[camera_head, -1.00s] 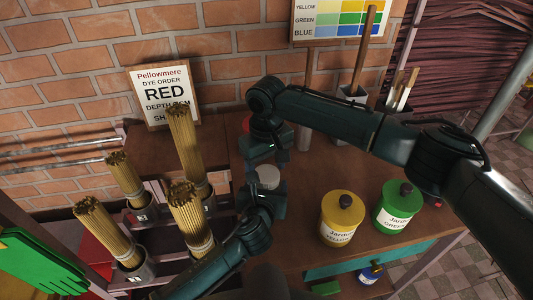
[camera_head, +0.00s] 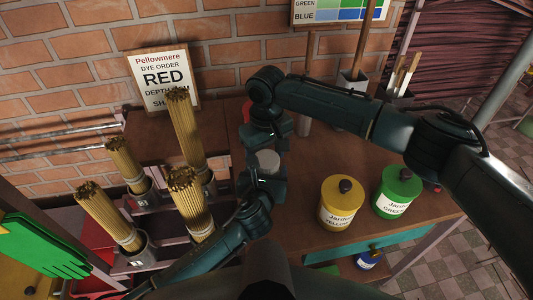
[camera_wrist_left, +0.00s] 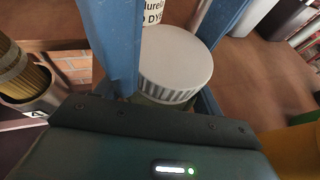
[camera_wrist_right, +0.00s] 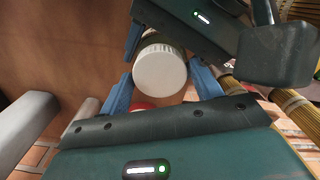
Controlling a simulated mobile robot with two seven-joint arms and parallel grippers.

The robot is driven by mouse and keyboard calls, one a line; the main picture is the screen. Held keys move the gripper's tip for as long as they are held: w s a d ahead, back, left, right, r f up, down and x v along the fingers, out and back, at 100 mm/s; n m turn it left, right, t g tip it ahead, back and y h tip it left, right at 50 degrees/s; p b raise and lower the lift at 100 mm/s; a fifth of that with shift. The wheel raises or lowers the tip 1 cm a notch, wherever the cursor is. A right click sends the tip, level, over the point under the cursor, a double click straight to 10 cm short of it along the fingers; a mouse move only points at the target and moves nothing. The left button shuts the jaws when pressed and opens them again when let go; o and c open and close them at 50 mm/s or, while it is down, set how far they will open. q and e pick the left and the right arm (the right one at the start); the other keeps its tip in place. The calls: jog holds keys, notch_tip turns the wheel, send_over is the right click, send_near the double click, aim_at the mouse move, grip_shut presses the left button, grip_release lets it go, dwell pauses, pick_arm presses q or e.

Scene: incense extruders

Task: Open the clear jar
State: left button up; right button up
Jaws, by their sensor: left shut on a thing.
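The clear jar with a white ribbed lid (camera_head: 268,160) stands upright on the brown table between my two grippers. My left gripper (camera_head: 266,180) is shut on the jar from the near side, below the lid. In the left wrist view the white lid (camera_wrist_left: 175,70) shows between the blue fingers, with part of a printed label behind it. My right gripper (camera_head: 272,142) is at the far side of the jar. In the right wrist view its blue fingers (camera_wrist_right: 162,88) are spread on either side of the lid (camera_wrist_right: 160,70), with visible gaps. The jar's body is mostly hidden.
A yellow jar (camera_head: 340,203) and a green jar (camera_head: 397,190) stand on the table to the right. A red jar (camera_wrist_right: 142,107) is close behind the clear jar. Bundles of incense sticks (camera_head: 187,135) in metal cups stand at left. A sign reading RED (camera_head: 163,80) leans against the wall.

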jog(key=shift+o, duration=1.3)
jog(key=shift+r, duration=0.1)
notch_tip(320, 180, up, 4)
jog(key=shift+f, duration=0.1)
jog(key=shift+r, duration=0.5)
jog(key=shift+c, duration=1)
notch_tip(320, 180, up, 3)
jog(key=shift+f, duration=0.15)
jog(key=shift+c, duration=0.3)
notch_tip(320, 180, down, 8)
jog(key=shift+r, duration=0.1)
